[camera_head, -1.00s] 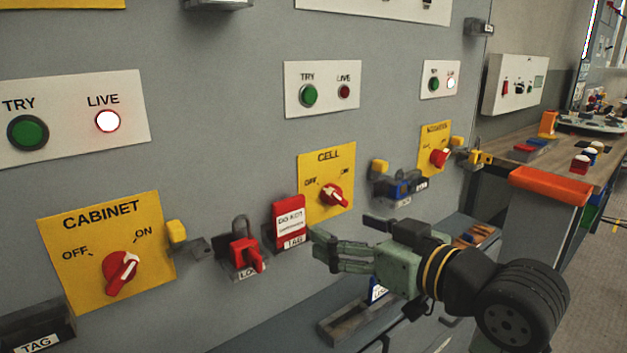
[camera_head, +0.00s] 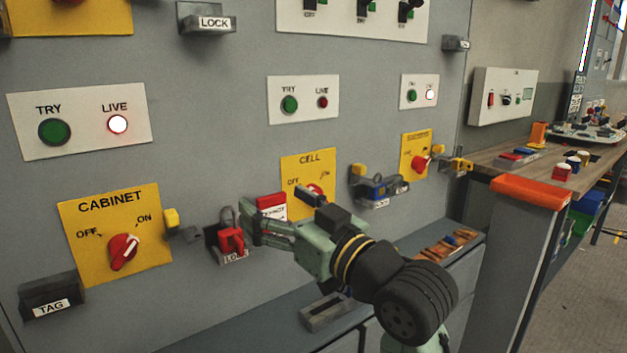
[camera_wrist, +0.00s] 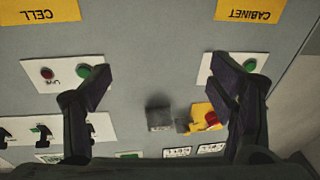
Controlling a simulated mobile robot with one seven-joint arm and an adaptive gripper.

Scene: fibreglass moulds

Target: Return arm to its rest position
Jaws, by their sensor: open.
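My gripper (camera_head: 252,224) is open and empty in the head view, in front of the grey panel beside the red tag and the red lock. In the wrist view my gripper (camera_wrist: 165,85) shows its two fingers wide apart with nothing between them, facing the panel. The red tag (camera_head: 271,203) hangs in its holder under the CELL switch plate (camera_head: 308,165), partly hidden by my gripper. The red padlock (camera_head: 231,241) sits in its LOCK holder to the left of my gripper. I cannot tell whether the fingers touch anything.
The CABINET switch (camera_head: 123,251) is on the left of the panel. A shelf with tools (camera_head: 452,243) lies low behind my arm. A wooden bench (camera_head: 500,163) and a grey post with an orange top (camera_head: 531,191) stand on the right. Floor at far right is clear.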

